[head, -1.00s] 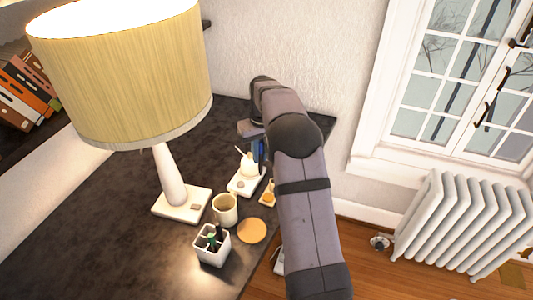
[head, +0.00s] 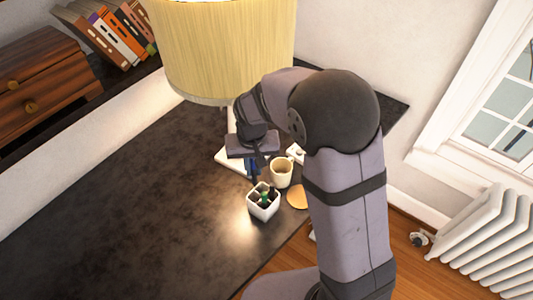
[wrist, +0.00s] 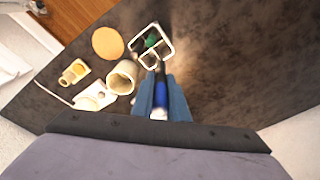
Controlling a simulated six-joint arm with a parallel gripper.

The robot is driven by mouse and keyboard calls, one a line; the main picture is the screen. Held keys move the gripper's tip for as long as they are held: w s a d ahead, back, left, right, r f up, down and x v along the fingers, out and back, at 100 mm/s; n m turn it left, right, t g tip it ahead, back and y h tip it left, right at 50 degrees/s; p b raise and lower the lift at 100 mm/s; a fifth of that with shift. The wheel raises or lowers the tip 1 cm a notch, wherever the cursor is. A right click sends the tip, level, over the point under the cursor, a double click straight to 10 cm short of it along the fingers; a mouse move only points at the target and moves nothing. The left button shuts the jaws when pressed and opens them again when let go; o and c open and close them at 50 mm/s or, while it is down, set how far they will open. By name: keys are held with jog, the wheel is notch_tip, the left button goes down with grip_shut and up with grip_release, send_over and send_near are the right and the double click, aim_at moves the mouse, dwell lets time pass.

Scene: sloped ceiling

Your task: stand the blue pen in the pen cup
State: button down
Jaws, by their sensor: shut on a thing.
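My gripper (wrist: 161,84) is shut on the blue pen (wrist: 160,95), which lies between the two blue fingers and points away from the wrist. The pen cup (wrist: 152,60) is a white square holder split into compartments, with a green item and dark items in it. In the wrist view the pen's far end shows close to the cup's near rim; I cannot tell whether it is above the rim or in front of it. In the head view my gripper (head: 252,170) points down just behind and left of the pen cup (head: 263,210). The pen is hard to tell from the fingers there.
A cream mug (head: 282,174) stands close behind the cup. An orange coaster (head: 297,198) lies to the right near the table edge. A lamp (head: 225,55) stands behind my gripper. The dark tabletop (head: 130,220) is clear on the left.

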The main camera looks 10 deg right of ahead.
jog(key=shift+s+a, duration=0.15)
jog(key=shift+a, duration=0.05)
dwell(0.4)
jog(key=b, duration=0.8)
send_near(254, 190)
jog(key=shift+s+f, duration=0.15)
jog(key=shift+f, duration=0.8)
jog(key=shift+s+f, duration=0.2)
jog(key=shift+f, duration=0.75)
jog(key=shift+s+f, duration=0.15)
jog(key=shift+f, duration=0.8)
jog(key=shift+f, duration=0.1)
jog(key=c, duration=1.6)
grip_release()
jog(key=shift+c, duration=0.2)
